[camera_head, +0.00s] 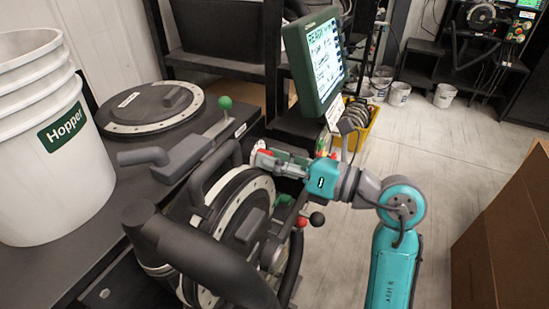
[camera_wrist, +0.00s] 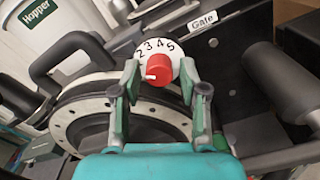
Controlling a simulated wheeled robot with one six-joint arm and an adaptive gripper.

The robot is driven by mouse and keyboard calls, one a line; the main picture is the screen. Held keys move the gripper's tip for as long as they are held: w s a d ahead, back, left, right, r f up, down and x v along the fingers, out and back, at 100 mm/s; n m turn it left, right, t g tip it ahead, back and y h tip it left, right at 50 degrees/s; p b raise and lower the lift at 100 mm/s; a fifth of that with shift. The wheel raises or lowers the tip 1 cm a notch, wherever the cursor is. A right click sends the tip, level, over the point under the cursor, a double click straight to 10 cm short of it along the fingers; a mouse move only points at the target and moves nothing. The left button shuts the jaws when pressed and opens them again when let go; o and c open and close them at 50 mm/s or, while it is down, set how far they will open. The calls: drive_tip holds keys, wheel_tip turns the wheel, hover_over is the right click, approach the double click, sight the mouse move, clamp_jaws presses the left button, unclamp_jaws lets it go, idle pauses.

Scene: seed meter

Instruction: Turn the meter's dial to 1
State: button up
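The meter's dial (camera_wrist: 167,49) is a white disc with the numbers 2, 3, 4 and 5 visible along its upper edge. Its red knob (camera_wrist: 158,70) has a white mark at its lower left; no number 1 can be made out. In the wrist view my gripper (camera_wrist: 159,72) is open, with one finger on each side of the knob and gaps between fingers and knob. In the head view my gripper (camera_head: 268,160) is at the dial, and the red knob (camera_head: 264,152) shows only partly.
A "Gate" label (camera_wrist: 202,23) is right of the dial. A round, bolted lid (camera_wrist: 75,123) with a dark handle lies close by. A white Hopper bucket (camera_head: 70,185) stands at left. A screen (camera_head: 318,62) stands behind my gripper. A cardboard box (camera_head: 505,240) is at right.

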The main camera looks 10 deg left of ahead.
idle(0.3)
drive_tip(key=v, duration=1.2)
